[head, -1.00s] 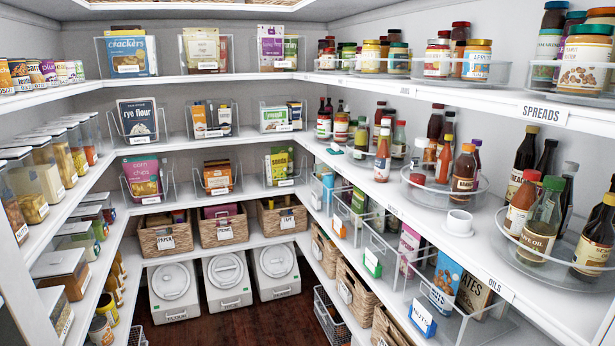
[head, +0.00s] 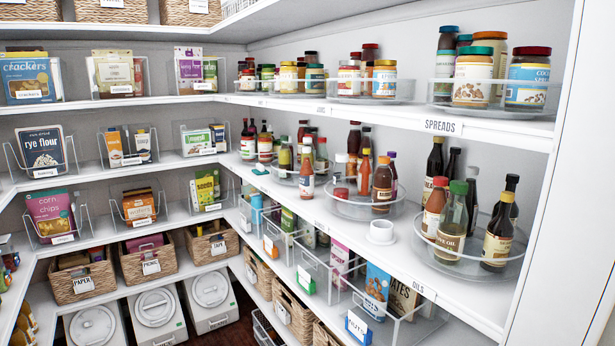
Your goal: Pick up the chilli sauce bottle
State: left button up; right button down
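No label in view can be read as chilli sauce. A bottle of orange-red sauce with a pale cap (head: 307,181) stands upright at the front edge of the middle right shelf, between two turntables. Other red and brown sauce bottles, such as a dark orange one (head: 382,186), stand on the clear turntable (head: 350,208) to its right. More sauce bottles (head: 265,146) stand further back on the left, partly hiding each other. Neither of my grippers shows in the head view.
A turntable (head: 478,268) with oil and dark sauce bottles stands at the right, near a white cup-like item (head: 382,231). The spreads shelf (head: 480,125) overhangs. Clear bins and wicker baskets (head: 292,314) fill the levels below. A white upright panel (head: 565,180) bounds the right.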

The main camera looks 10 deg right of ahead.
aim_at(306, 173)
jog(key=i+j, duration=0.1)
jog(key=i, duration=0.2)
jog(key=i+j+z, duration=0.2)
jog(key=i+z, duration=0.2)
jog(key=i+j+z, duration=0.25)
jog(key=z, duration=0.15)
